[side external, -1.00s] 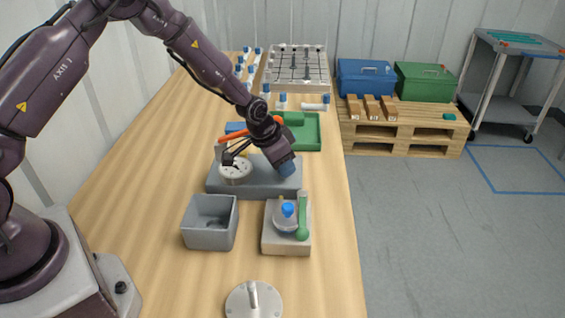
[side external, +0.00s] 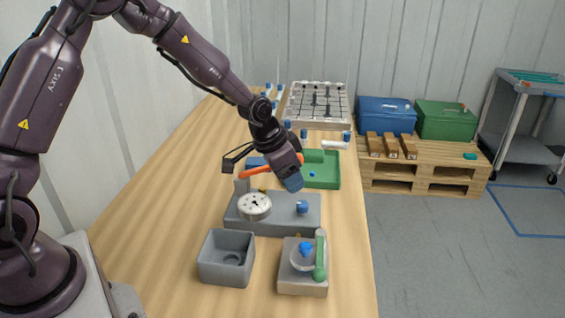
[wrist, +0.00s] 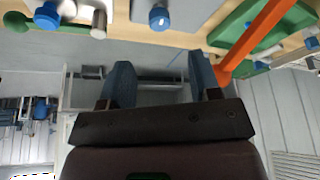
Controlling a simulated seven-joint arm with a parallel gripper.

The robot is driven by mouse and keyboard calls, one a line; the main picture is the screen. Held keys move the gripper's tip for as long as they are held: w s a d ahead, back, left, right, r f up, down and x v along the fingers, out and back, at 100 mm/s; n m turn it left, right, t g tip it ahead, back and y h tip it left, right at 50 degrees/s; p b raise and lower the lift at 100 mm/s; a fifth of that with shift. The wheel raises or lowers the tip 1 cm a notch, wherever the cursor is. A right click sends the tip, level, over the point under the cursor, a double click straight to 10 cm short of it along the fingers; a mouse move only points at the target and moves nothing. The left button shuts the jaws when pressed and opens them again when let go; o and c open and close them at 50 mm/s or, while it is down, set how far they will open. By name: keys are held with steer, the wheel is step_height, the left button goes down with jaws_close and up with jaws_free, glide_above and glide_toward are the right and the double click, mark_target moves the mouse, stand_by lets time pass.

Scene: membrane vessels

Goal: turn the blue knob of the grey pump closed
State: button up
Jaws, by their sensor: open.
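The grey pump (side external: 275,222) is a low grey block on the bench with a white round dial (side external: 254,206) on its left. Its blue knob (side external: 302,208) stands at the right, uncovered; how far it is turned is too small to tell. A blue knob (wrist: 158,17) also shows at the top of the wrist view. My gripper (side external: 292,183) is above and slightly behind the pump's knob, apart from it. In the wrist view its two blue fingers (wrist: 160,80) are spread with nothing between them.
In front stand an open grey box (side external: 226,258) and a pale block (side external: 303,283) with another blue knob and green lever (side external: 320,256). A green tray (side external: 322,170) lies behind. An orange bar (side external: 262,173) is close by my gripper.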

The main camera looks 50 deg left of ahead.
steer(key=v, duration=0.4)
steer(key=shift+d, duration=0.15)
steer(key=n+g+y, duration=0.1)
steer(key=n+y, duration=0.3)
steer(key=n, duration=0.7)
glide_toward(303, 204)
steer(key=x, duration=0.9)
steer(key=shift+f, duration=0.2)
